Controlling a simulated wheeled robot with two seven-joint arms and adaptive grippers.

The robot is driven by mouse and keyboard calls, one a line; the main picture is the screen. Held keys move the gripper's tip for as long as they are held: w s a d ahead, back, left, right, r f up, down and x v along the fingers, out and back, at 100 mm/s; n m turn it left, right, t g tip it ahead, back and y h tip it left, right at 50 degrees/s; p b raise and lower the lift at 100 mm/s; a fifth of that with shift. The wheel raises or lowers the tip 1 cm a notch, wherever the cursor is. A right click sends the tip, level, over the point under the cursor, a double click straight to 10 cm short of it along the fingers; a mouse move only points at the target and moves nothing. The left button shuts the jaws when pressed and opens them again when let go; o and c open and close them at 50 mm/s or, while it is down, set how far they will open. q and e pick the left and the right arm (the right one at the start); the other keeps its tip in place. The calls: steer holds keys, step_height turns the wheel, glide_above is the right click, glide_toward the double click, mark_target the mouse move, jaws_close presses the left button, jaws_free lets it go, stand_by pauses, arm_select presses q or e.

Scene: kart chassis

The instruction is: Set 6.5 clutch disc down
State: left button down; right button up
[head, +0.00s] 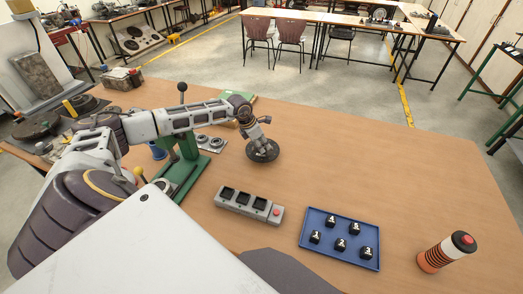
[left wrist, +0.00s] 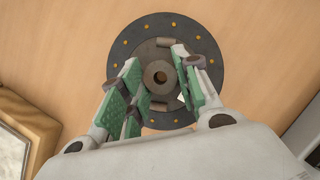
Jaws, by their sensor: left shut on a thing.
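The clutch disc (head: 263,151) is a dark round plate at the end of my left arm in the head view. In the left wrist view the clutch disc (left wrist: 207,53) shows a grey rim with small brass-coloured rivets and a round hub with a central hole. My left gripper (left wrist: 160,75) is shut on the disc, its green-padded fingers on both sides of the hub. In the head view my left gripper (head: 258,138) points down over the table, and I cannot tell whether the disc touches the wood. My right gripper is not in view.
The wooden table (head: 370,160) is clear right of the disc. A grey block with three square sockets and a red button (head: 248,207), a blue tray (head: 312,245) of black cubes and an orange-striped cylinder (head: 445,252) stand nearer. A green press stand (head: 184,165) is left.

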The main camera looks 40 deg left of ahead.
arm_select(q)
steer(key=shift+f, duration=1.7)
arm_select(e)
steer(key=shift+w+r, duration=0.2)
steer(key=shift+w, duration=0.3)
arm_select(q)
steer(key=shift+f, duration=0.15)
steer(key=c, duration=1)
jaws_free()
steer(key=shift+c, duration=0.2)
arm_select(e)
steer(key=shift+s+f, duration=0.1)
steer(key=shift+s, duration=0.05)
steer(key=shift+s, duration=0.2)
